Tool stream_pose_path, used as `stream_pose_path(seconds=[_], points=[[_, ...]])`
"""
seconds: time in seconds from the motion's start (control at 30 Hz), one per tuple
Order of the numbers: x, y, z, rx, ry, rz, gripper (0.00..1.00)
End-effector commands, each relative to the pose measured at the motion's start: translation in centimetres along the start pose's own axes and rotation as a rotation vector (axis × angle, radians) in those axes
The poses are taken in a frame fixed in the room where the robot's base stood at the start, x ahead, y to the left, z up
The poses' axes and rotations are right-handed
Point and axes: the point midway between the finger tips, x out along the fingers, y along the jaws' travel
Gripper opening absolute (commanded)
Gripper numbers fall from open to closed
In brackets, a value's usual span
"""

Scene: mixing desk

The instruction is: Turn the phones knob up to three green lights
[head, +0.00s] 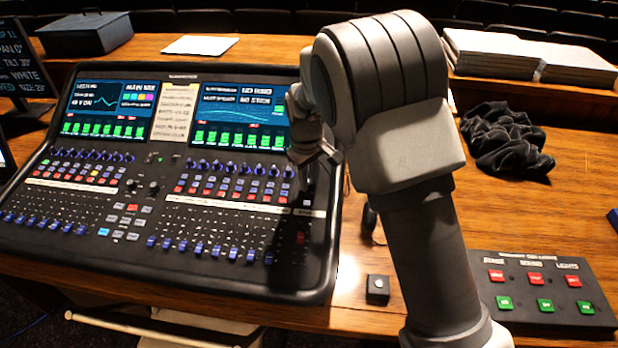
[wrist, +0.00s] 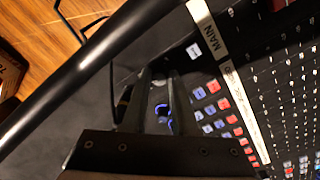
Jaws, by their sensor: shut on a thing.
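The mixing desk (head: 100,205) stands on the wooden table, with two lit screens and rows of knobs and faders. My gripper (wrist: 160,82) points down at the desk's dark right end, beside the white strip marked MAIN. Its two fingers are shut on a small dark knob with a blue glint (wrist: 163,109), taken to be the phones knob. Its label cannot be read. In the head view my arm hides the knob and most of the fingers. I cannot make out the knob's green lights in either view.
A cue-light box (head: 545,303) with red and green buttons is at the front right. A small black block (head: 377,289) sits near the table's front edge. A crumpled black cloth (head: 505,140) and paper stacks (head: 530,55) lie at the right and back right.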

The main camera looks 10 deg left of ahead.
Motion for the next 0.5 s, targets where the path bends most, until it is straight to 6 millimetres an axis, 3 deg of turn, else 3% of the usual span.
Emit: stream_pose_path(seconds=[0.5], points=[[-0.06,0.05,-0.07,0.23,-0.009,0.003,0.0]])
